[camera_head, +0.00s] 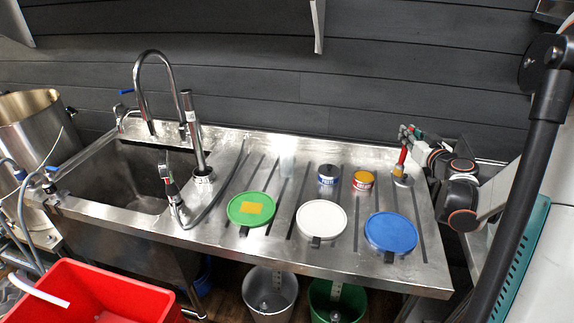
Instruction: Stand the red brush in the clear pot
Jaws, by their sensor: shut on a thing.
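The red brush (403,155) is nearly upright, tilted slightly, with an orange-yellow lower end. My gripper (408,136) is shut on the upper part of its red handle, at the right end of the steel drainboard. The brush's lower end is at a small shiny metal holder (403,181); I cannot tell whether it is inside or just above it. The clear pot (287,166), faint and see-through, stands on the drainboard well to the left of my gripper and looks empty.
Between brush and clear pot stand a blue-and-white tin (328,175) and a red-and-yellow tin (363,181). A tall faucet (153,60) and sink are left.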

